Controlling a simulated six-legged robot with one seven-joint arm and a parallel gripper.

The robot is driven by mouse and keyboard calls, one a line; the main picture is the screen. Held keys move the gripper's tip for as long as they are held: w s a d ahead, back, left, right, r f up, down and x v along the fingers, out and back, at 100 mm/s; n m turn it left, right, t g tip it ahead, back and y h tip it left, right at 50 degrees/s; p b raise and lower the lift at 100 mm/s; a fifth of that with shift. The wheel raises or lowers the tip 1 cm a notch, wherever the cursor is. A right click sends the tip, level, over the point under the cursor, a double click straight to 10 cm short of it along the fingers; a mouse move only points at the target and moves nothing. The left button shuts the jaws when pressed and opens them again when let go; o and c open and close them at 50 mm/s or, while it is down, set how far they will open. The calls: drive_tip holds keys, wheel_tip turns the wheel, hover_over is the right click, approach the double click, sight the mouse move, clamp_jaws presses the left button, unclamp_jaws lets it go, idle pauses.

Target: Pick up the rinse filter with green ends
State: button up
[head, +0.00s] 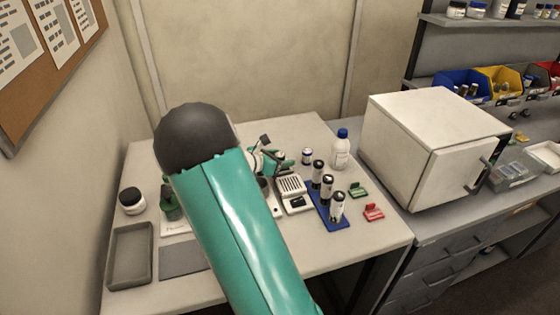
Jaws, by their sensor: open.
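I cannot pick out a rinse filter with green ends for certain. A small green item (358,190) lies on the right side of the table, beside a similar red item (373,212). Another dark green object (170,203) stands at the left, partly hidden by my arm. My gripper (275,158) shows small beyond my teal arm, over the middle of the table. It is open, and I see nothing held in it. My arm hides much of the table's middle.
A blue rack (341,226) holds black-capped cylinders. Near it are a blue-capped bottle (341,152), a small jar (307,156) and a grey-white device (292,190). A grey tray (131,254) and black-lidded jar (131,201) are left. A white cabinet (405,140) stands right.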

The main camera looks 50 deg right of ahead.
drive_tip(key=c, duration=1.1)
drive_tip(key=shift+o, duration=0.2)
drive_tip(key=shift+r, duration=0.1)
